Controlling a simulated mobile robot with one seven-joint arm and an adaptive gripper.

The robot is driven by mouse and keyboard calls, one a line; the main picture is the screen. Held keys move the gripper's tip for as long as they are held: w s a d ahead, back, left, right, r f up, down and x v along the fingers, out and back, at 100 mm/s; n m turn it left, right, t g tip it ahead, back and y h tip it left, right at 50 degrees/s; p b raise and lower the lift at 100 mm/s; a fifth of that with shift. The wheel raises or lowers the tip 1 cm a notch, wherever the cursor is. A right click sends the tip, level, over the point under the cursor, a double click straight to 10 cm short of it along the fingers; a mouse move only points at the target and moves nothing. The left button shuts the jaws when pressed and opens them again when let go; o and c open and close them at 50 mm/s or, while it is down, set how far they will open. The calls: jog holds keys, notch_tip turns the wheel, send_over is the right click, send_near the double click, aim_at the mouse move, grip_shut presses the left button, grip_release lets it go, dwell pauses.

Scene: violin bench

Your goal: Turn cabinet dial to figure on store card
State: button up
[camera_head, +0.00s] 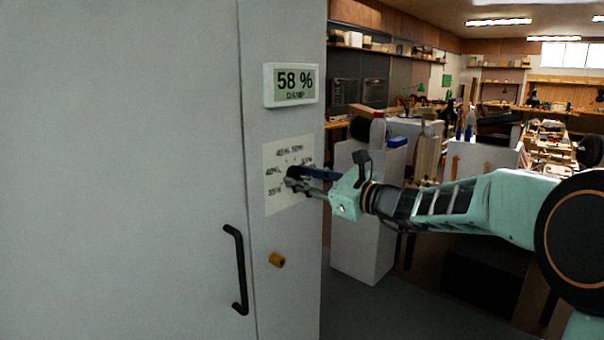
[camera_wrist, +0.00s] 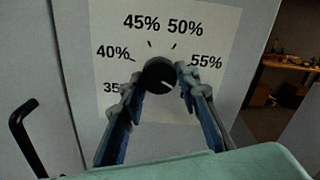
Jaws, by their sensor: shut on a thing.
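The cabinet dial (camera_wrist: 159,73) is a dark round knob on a white scale plate (camera_wrist: 105,15). Figures 40%, 45%, 50% and 55% are readable around it in the wrist view; a 35 at lower left is partly hidden by a finger. My gripper (camera_wrist: 158,84) is shut on the dial, one finger on each side. In the head view my gripper (camera_head: 300,182) covers part of the plate (camera_head: 285,206). I cannot make out a store card.
A display (camera_head: 291,85) above the plate reads 58 % DAMP. A white pedestal (camera_head: 362,235) stands to the right, with a cluttered workshop behind.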

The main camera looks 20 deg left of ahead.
jog(key=shift+m, duration=0.4)
jog(key=o, duration=1.2)
jog(key=shift+c, duration=0.2)
jog(key=v, duration=1.2)
